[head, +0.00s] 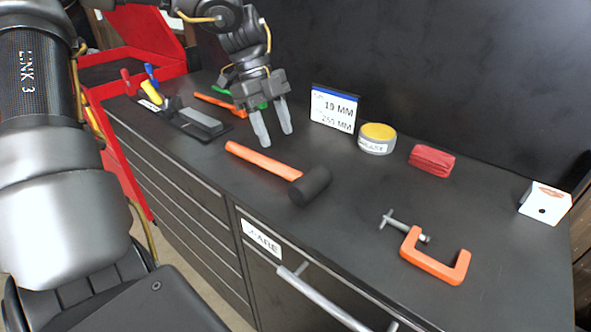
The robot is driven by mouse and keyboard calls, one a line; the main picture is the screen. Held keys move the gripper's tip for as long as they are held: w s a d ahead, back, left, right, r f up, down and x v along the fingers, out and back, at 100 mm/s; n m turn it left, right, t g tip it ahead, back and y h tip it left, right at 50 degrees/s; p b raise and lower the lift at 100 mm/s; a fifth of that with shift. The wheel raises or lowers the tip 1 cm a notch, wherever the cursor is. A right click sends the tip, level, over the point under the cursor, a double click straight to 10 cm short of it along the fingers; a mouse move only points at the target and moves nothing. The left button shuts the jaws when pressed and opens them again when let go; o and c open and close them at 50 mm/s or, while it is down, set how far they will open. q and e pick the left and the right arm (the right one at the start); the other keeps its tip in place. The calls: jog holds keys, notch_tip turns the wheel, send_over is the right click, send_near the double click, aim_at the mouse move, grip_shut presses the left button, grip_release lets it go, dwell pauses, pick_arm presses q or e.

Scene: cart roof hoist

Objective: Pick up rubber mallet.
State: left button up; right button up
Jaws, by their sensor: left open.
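The rubber mallet (310,186) lies on the dark cabinet top in the head view, with an orange handle and a black cylindrical head. Its handle points to the upper left and its head is toward the front edge. My left gripper (276,137) is open and empty, its two grey fingers pointing down. In the picture the fingertips appear just above the mallet's handle; I cannot tell how high they are over it. No contact is clear. My right gripper is not in the view.
Behind the mallet stand a sign (333,108), a round tin (377,138) and a red folded cloth (431,160). An orange clamp (436,262) and a white box (545,203) are at the right. A tool tray (223,136) lies left. A dark wall backs the top.

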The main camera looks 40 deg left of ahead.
pick_arm(q)
send_over(288, 168)
jog(key=a, duration=0.2)
jog(key=f, duration=0.4)
jog(key=shift+a, duration=0.2)
jog(key=shift+d+f, duration=0.15)
jog(key=shift+f, duration=0.15)
jog(key=shift+d+f, duration=0.1)
jog(key=shift+d, duration=0.05)
jog(key=shift+s+d+f, duration=0.1)
jog(key=shift+s+f, duration=0.05)
jog(key=shift+f, duration=0.1)
jog(key=x, duration=0.3)
jog(key=shift+d+f+p, duration=0.2)
jog(key=shift+f+p, duration=0.1)
jog(key=shift+p, duration=0.1)
jog(key=shift+d+f, duration=0.2)
jog(key=shift+f, duration=0.2)
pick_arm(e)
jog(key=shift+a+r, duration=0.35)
pick_arm(q)
jog(key=shift+c, duration=0.9)
grip_shut()
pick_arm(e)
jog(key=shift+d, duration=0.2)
